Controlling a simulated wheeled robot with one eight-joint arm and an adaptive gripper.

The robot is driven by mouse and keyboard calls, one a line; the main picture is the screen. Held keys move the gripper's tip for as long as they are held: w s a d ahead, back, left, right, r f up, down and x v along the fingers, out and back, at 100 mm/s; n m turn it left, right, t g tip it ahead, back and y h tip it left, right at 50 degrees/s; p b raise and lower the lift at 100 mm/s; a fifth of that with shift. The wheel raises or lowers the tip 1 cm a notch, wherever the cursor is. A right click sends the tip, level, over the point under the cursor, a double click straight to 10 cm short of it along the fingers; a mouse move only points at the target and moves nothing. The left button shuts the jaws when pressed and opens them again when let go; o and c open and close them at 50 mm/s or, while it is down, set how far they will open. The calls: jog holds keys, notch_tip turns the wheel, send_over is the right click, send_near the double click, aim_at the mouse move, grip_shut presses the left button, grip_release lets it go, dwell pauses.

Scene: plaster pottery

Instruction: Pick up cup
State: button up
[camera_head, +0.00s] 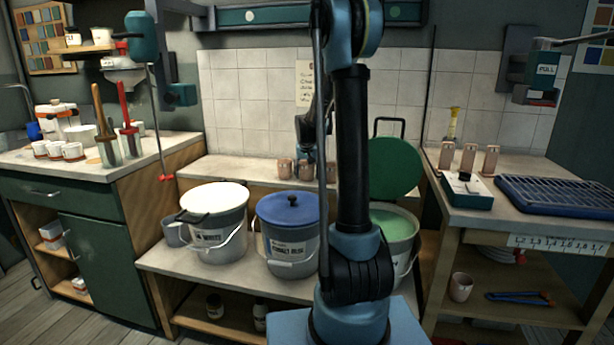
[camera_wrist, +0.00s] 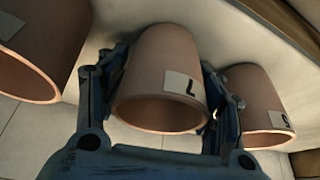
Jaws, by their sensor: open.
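Terracotta cups stand in a row on the back ledge. In the wrist view one cup (camera_wrist: 160,85) with a pale label bearing a dark mark sits between the two fingers of my gripper (camera_wrist: 164,84). The fingers are open, one on each side of it; I cannot tell whether they touch it. Another cup (camera_wrist: 40,45) is to the left and a third cup (camera_wrist: 258,105) to the right, close outside the right finger. In the head view my gripper (camera_head: 307,160) is at the small cups (camera_head: 285,168), partly hidden by my arm.
A white-lidded bucket (camera_head: 212,225) and a blue-lidded bucket (camera_head: 288,235) stand in front of the ledge. An open bucket of green glaze (camera_head: 398,228) is behind my arm. A tiled wall (camera_head: 250,100) rises behind. Tables flank both sides.

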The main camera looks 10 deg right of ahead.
jog(key=c, duration=0.9)
jog(key=shift+c, duration=0.2)
jog(key=shift+r, duration=0.15)
notch_tip(320, 180, up, 10)
